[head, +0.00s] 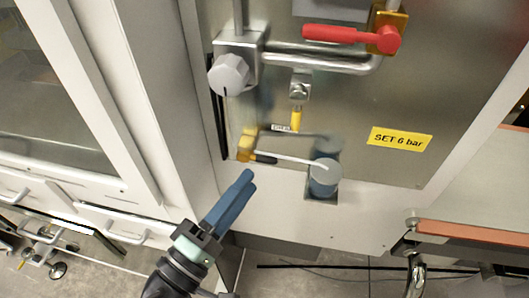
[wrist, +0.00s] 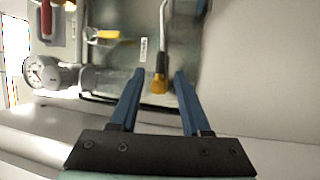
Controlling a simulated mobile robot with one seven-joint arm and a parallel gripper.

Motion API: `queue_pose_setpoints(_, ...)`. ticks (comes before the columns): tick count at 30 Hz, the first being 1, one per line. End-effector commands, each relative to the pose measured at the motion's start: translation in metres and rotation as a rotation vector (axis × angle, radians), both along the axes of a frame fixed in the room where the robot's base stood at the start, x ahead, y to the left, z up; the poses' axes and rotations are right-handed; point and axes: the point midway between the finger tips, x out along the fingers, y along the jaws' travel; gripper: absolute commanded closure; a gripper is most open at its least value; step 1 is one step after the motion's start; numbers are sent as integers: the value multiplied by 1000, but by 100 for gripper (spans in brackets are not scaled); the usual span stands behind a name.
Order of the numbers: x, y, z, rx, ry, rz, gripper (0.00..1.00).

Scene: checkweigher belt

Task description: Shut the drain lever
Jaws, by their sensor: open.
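A long thin steel lever (head: 293,160) runs nearly sideways from a grey-blue hub (head: 325,178) low on the steel panel to a dark sleeve and yellow end (head: 244,154) at the left. It seems to be the drain lever; the small label (head: 281,128) above it is too small to read. My gripper (head: 249,180) is open and empty, just below and left of the yellow end in the head view. In the wrist view, the lever's yellow end (wrist: 160,86) appears between my two blue fingers (wrist: 160,73). I cannot tell whether they touch it.
A yellow "SET 6 bar" sign (head: 400,139) is at the right. White cabinet drawers (head: 112,227) stand at the left.

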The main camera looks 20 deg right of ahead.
Motion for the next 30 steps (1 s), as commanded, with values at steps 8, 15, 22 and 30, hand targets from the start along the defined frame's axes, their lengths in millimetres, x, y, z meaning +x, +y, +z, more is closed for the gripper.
queue_pose_setpoints(8, 27, -43, 11, 1, -2, -2, 53)
queue_pose_setpoints(15, 36, -56, 13, 1, -2, 0, 53)
queue_pose_setpoints(22, 37, -56, 13, 2, -1, 1, 53)
queue_pose_setpoints(30, 37, -56, 13, 2, -1, 1, 96)
